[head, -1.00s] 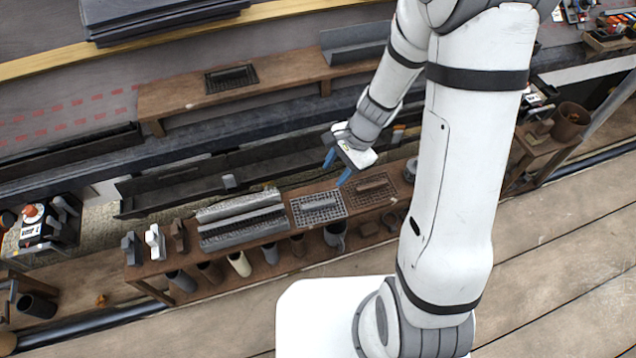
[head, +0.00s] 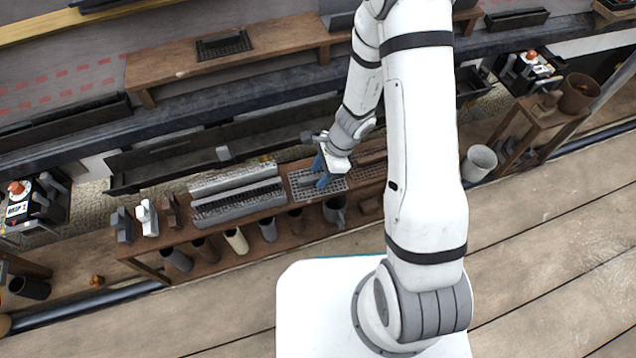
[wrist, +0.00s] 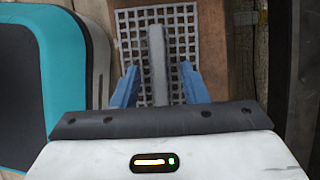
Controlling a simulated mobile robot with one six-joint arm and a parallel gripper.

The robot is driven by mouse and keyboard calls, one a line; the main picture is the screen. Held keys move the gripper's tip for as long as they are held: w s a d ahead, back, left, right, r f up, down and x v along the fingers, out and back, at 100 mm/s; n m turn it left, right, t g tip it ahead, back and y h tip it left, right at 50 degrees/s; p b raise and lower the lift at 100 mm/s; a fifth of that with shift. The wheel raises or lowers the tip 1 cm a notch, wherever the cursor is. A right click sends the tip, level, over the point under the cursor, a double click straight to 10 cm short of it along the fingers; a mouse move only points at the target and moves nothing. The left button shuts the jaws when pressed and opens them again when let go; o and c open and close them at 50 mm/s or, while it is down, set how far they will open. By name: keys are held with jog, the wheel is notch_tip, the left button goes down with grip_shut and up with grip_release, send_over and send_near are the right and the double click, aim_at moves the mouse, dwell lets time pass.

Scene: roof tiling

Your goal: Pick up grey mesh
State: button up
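The grey mesh (head: 304,193) is a flat square grid with a bar-like grey handle. It lies on the brown wooden bench, right of the long grey pieces. In the wrist view the grey mesh (wrist: 184,20) fills the top middle, its handle (wrist: 157,60) running between my fingers. My gripper (head: 320,171) is just over the mesh in the head view, its blue fingers pointing down at it. In the wrist view my gripper (wrist: 159,88) is open, one finger on each side of the handle with gaps visible. My fingers and wrist hide part of the mesh.
A brown mesh (head: 371,172) lies right of the grey one, partly behind my arm. Long grey ridged pieces (head: 238,203) lie to the left. Several pots, including a cream one (head: 236,240), stand below the bench front. A dark mesh (head: 223,46) lies on the farther bench.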

jog(key=shift+a+f, duration=0.1)
jog(key=shift+f, duration=0.3)
dwell(0.3)
grip_shut()
